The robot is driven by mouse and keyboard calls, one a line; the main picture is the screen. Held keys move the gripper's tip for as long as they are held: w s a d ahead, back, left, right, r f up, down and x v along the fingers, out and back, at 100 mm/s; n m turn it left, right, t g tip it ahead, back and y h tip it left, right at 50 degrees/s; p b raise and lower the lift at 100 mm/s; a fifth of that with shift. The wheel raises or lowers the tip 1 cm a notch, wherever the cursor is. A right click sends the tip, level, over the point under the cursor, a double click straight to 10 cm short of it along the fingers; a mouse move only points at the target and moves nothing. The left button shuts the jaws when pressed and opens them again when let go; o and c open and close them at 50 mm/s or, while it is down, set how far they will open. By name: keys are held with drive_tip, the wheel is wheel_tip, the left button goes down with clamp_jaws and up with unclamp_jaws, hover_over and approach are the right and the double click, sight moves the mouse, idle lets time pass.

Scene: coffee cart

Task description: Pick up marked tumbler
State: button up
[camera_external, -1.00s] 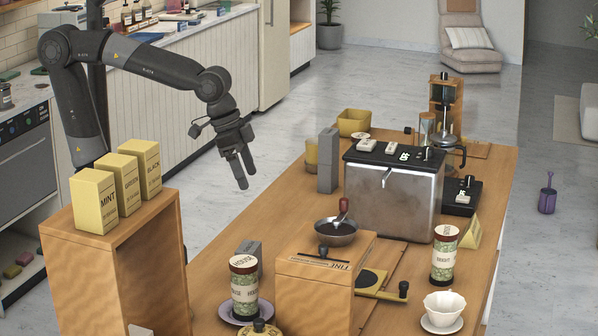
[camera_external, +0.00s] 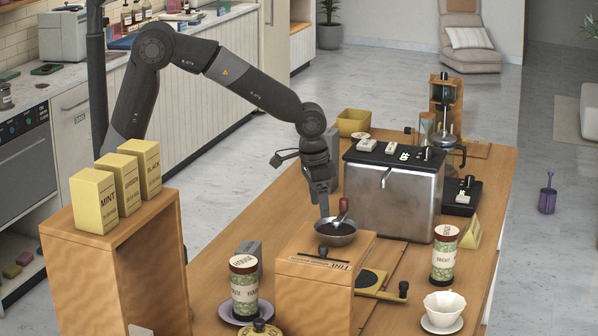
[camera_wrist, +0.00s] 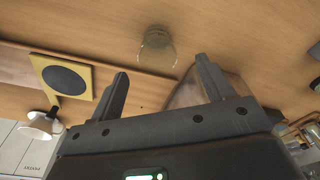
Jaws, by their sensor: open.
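In the wrist view a clear glass tumbler (camera_wrist: 157,50) sits on the wooden top, just beyond and between my fingertips; no mark on it can be made out, and I cannot pick it out in the external view. My gripper (camera_wrist: 162,72) is open and empty. In the external view my gripper (camera_external: 323,212) points down at the dark bowl (camera_external: 335,237), its tips at or just behind the rim; contact cannot be told. A labelled cylinder (camera_external: 244,290) stands on a purple saucer at the front, and another (camera_external: 444,255) stands at the right.
The metal coffee machine (camera_external: 392,200) stands close right of my gripper. A wooden box (camera_external: 315,285) is in front. A yellow pad with a dark disc (camera_wrist: 62,76) lies left in the wrist view. A white cup (camera_external: 444,305) is at the right front.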

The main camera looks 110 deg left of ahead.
drive_tip(key=f, duration=0.5)
drive_tip(key=w+f, duration=0.1)
drive_tip(key=f, duration=0.1)
drive_tip(key=shift+a+f, duration=0.1)
drive_tip(key=shift+f, duration=0.15)
drive_tip(key=shift+c, duration=0.2)
drive_tip(key=c, duration=1)
drive_tip(key=shift+r, duration=0.15)
